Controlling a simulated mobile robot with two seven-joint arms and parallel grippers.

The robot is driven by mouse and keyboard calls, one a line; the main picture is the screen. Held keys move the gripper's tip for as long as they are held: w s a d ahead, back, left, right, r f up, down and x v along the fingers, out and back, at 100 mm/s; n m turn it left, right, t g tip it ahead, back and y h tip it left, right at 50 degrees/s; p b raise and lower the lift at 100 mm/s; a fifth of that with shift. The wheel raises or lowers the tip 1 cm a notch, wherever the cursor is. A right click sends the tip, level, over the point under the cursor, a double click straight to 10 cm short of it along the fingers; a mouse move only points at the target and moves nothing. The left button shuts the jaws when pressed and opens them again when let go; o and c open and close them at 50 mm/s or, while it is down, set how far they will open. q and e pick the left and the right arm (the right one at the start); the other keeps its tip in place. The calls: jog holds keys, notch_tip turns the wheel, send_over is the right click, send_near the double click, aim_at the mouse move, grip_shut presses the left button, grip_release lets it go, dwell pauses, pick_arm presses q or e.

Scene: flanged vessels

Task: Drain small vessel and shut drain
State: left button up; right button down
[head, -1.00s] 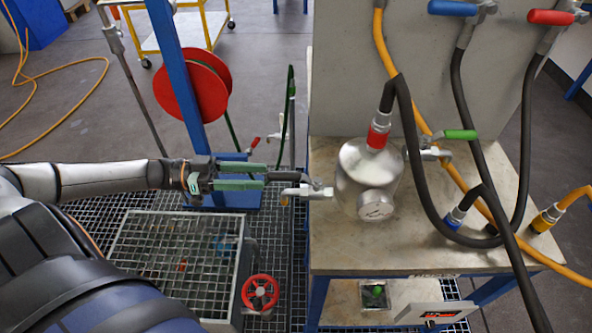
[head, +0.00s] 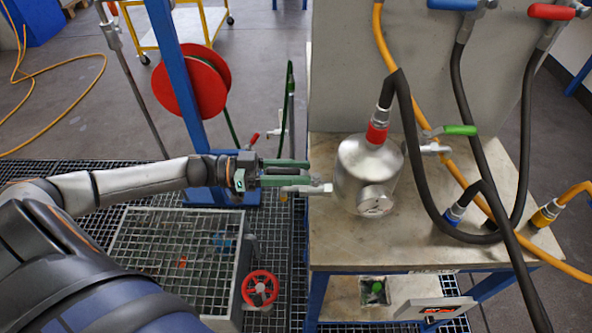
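The small vessel (head: 352,180) is a silvery metal tank at the left edge of the bench, with a red-collared black hose on top. Its drain valve (head: 318,188) juts out to the left over the floor grating, with a small yellow-orange bit below its outer end. My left gripper (head: 305,172) comes in from the left at the drain valve. Its two green fingers are apart, one above the other, with a dark gap between them. The valve's black handle is mostly hidden by the fingers, and I cannot tell whether they touch it. My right gripper is not in view.
A green-handled valve (head: 452,131) sits right of the vessel, among looping black hoses (head: 412,165) and an orange hose (head: 478,190). A blue post (head: 172,75) with a red reel (head: 192,80) stands behind my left arm.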

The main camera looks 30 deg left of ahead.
pick_arm(q)
grip_shut()
dwell(1.1)
